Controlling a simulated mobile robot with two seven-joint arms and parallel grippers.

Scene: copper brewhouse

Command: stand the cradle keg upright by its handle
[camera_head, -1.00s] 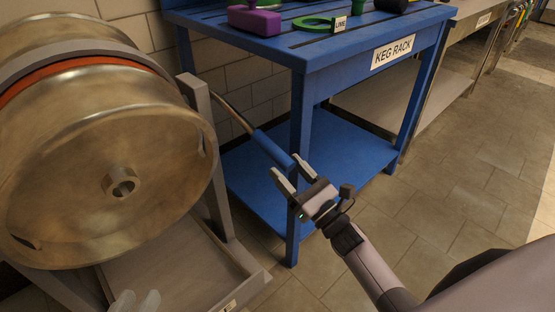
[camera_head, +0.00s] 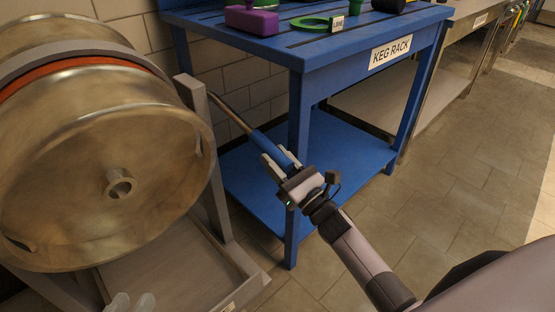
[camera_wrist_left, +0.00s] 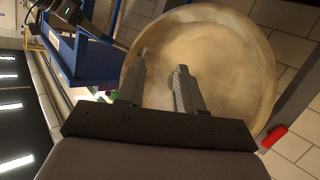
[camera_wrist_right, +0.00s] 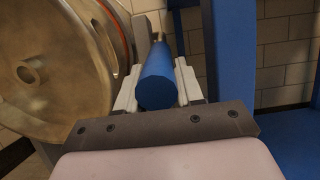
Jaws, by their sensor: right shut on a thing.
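The keg (camera_head: 100,165) is a brass-coloured metal drum with a red-orange band. It lies on its side in the grey cradle (camera_head: 211,180), its flat end with a round fitting facing me. A metal handle bar with a blue grip (camera_head: 261,140) slopes out beside the cradle. My right gripper (camera_head: 278,163) is shut on the blue grip; the right wrist view shows the grip (camera_wrist_right: 158,80) between both fingers. My left gripper (camera_head: 131,303) is low in front of the keg, mostly cut off by the picture edge. In the left wrist view its fingers (camera_wrist_left: 161,68) are apart and empty.
The blue keg rack (camera_head: 325,48) stands right of the cradle, its leg and lower shelf close to my right gripper. On top are a purple object (camera_head: 251,19) and a green ring (camera_head: 315,23). Tiled floor (camera_head: 440,190) is free at right.

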